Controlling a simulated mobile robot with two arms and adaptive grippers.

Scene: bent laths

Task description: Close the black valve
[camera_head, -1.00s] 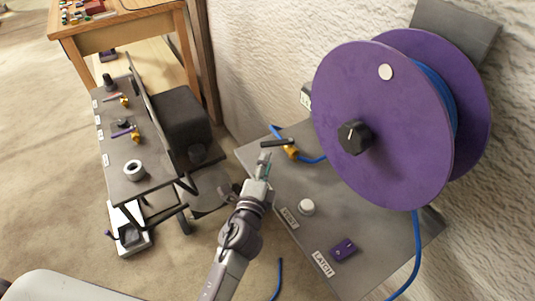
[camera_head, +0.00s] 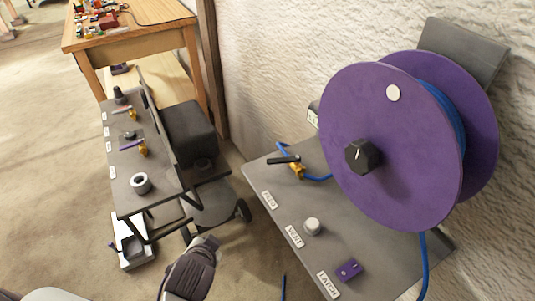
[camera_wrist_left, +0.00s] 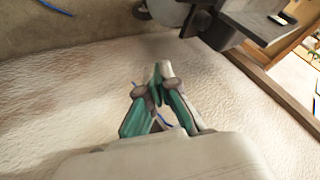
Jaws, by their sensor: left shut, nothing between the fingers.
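The black valve is a black lever handle (camera_head: 283,160) on a brass body (camera_head: 297,171). It sits on a grey panel (camera_head: 370,232) in the head view, with blue hose on both sides. The lever lies at an angle to the hose line. My left arm comes in from the bottom in the head view, its wrist below and left of the panel, clear of the valve; its fingertips do not show there. In the left wrist view my left gripper (camera_wrist_left: 160,78) has its teal fingers shut and empty. The black valve is not recognisable in that view. My right gripper is out of sight.
A large purple reel (camera_head: 390,150) stands over the panel's right side. A white knob (camera_head: 313,226) and a purple latch (camera_head: 349,270) sit near its front. A cart (camera_head: 160,201) with other valves and a wooden table (camera_head: 140,42) stand left.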

